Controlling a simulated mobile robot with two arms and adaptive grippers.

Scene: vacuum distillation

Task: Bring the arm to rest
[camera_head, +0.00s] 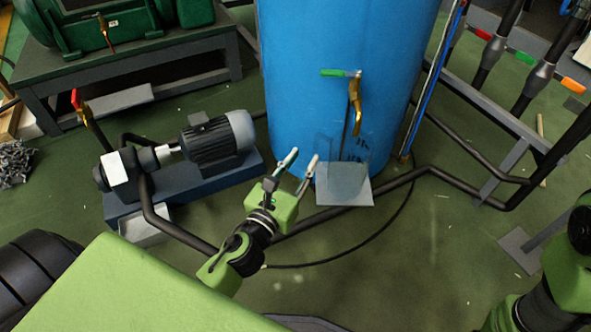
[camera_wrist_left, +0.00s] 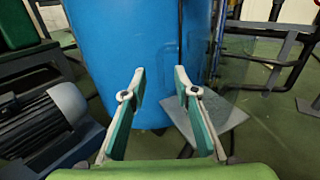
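My left gripper (camera_head: 300,167) reaches out in front of the lower part of the big blue tank (camera_head: 310,60). Its two fingers are spread apart with nothing between them. In the left wrist view the open fingers (camera_wrist_left: 159,82) point at the blue tank (camera_wrist_left: 130,40), and a gap shows between them and the tank. My right arm (camera_head: 565,270) shows at the lower right edge; its fingers are out of view.
A motor pump (camera_head: 215,138) on a blue base stands left of my left gripper. A grey plate (camera_head: 345,190) lies at the tank's foot. A valve with a green handle (camera_head: 340,73) sits on the tank. Dark pipes (camera_head: 400,183) run low to the right. Green floor (camera_head: 410,270) is clear between my arms.

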